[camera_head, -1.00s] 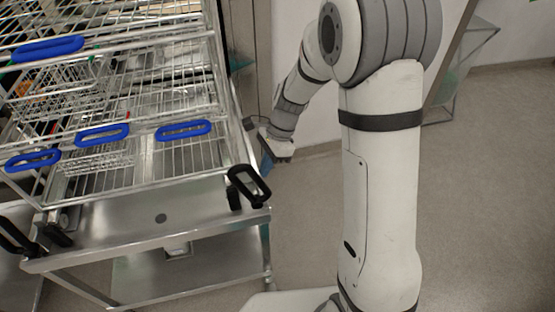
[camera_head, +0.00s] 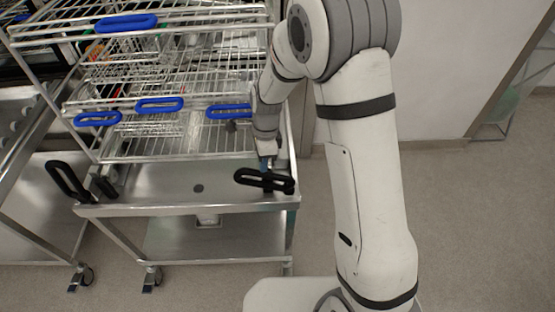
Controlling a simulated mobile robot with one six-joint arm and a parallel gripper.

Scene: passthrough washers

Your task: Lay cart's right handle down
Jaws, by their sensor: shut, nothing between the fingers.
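The cart (camera_head: 130,210) is a steel frame with a black loop handle at each front corner. Its right handle (camera_head: 262,180) lies low and nearly flat along the front rail, its loop pointing left. The left handle (camera_head: 66,182) stands tilted up. My gripper (camera_head: 267,164) points down just behind the right handle, over the cart's right end. It is shut and empty. Its fingertips are partly hidden by the handle, and I cannot tell whether they touch it.
Wire racks with blue handles (camera_head: 160,104) stand on the cart, close to the left of my gripper. Another steel cart (camera_head: 30,215) is at the left. Open floor (camera_head: 480,230) lies to the right, with a white wall (camera_head: 440,70) behind.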

